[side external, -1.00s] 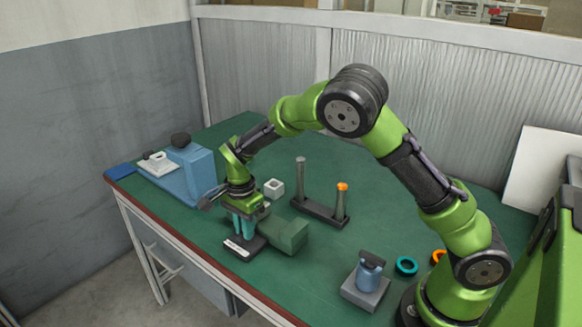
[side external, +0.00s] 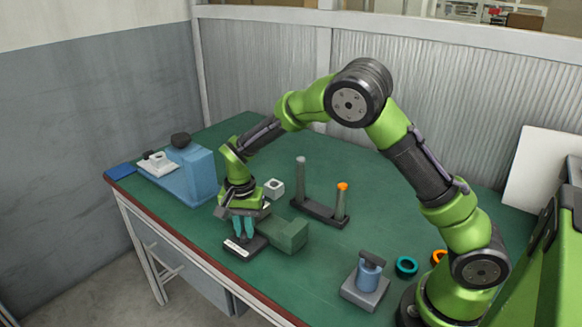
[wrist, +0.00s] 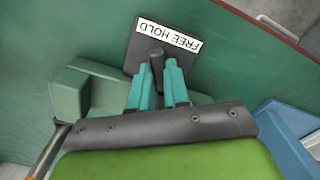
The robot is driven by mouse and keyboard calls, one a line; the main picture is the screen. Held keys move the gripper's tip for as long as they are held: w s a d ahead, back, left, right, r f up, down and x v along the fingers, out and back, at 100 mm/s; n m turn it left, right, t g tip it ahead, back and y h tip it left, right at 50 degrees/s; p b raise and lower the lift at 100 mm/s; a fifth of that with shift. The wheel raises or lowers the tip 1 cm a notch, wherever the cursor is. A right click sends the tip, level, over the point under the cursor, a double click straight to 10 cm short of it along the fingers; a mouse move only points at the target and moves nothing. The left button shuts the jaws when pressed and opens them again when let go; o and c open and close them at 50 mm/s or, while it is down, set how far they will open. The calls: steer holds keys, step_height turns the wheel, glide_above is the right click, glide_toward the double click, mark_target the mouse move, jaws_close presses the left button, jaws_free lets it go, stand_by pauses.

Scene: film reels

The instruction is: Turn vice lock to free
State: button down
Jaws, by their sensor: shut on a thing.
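The vice lock has a dark base plate (side external: 246,248) with a white label (wrist: 168,37) reading FREE and HOLD, upside down in the wrist view. A short dark lever (wrist: 157,62) stands up from the plate, and its lower part is hidden. The green vice block (side external: 289,234) is beside the plate; it also shows at the left in the wrist view (wrist: 75,92). My gripper (wrist: 158,77) points down over the plate, its two teal fingers on either side of the lever, shut on it. In the side view my gripper (side external: 243,236) hides most of the lever.
A blue machine (side external: 200,172) stands at the far left. Behind the vice are a small white square block (side external: 274,188) and a dark two-post stand (side external: 318,211). A grey-blue fixture (side external: 366,286) and a teal ring (side external: 406,266) lie to the right.

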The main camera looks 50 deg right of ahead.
steer(key=n, duration=1.1)
steer(key=shift+r, duration=0.1)
steer(key=shift+n, duration=0.5)
steer(key=c, duration=1.1)
jaws_free()
step_height(320, 180, up, 17)
